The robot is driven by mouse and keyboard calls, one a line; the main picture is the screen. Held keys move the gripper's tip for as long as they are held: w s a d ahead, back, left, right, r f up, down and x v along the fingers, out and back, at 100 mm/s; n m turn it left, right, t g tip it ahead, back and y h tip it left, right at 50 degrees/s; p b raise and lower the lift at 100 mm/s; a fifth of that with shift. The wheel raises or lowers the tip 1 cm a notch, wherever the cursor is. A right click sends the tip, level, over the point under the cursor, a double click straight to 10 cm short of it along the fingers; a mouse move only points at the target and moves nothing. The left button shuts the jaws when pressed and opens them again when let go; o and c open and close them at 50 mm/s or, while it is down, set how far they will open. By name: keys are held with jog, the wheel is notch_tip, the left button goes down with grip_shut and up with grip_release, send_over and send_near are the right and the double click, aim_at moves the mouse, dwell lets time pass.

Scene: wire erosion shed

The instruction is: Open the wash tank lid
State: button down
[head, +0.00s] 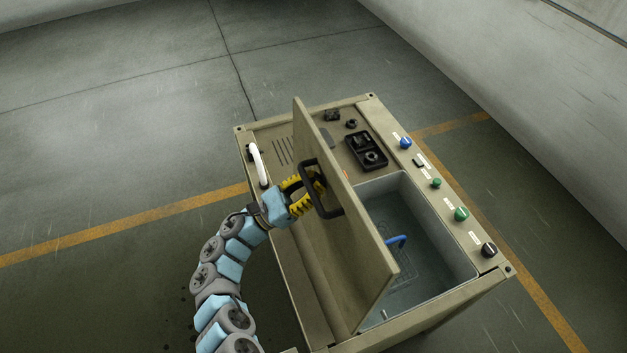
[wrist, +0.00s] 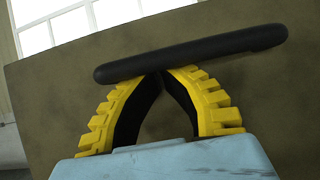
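The wash tank lid (head: 348,245) is a beige panel standing steeply raised on the cabinet in the head view, its outer face towards my arm. It fills most of the wrist view (wrist: 45,95). Its black bar handle (head: 329,203) also crosses the wrist view (wrist: 215,50), slightly tilted. My gripper (head: 317,187) has yellow ribbed fingers. In the wrist view its fingers (wrist: 163,72) come together at the tips, right at the handle, which partly covers them. The bar runs across the fingers, not visibly clamped between them. The grey tank (head: 440,232) is uncovered beside the lid.
A blue hooked item (head: 398,240) shows inside the tank. Knobs and buttons, including a green one (head: 461,214), line the cabinet's right edge. A black fixture (head: 367,150) and a white curved handle (head: 258,165) are on the far part. Open floor surrounds the cabinet's left side.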

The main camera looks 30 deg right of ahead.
jog(key=shift+a, duration=0.25)
dwell(0.3)
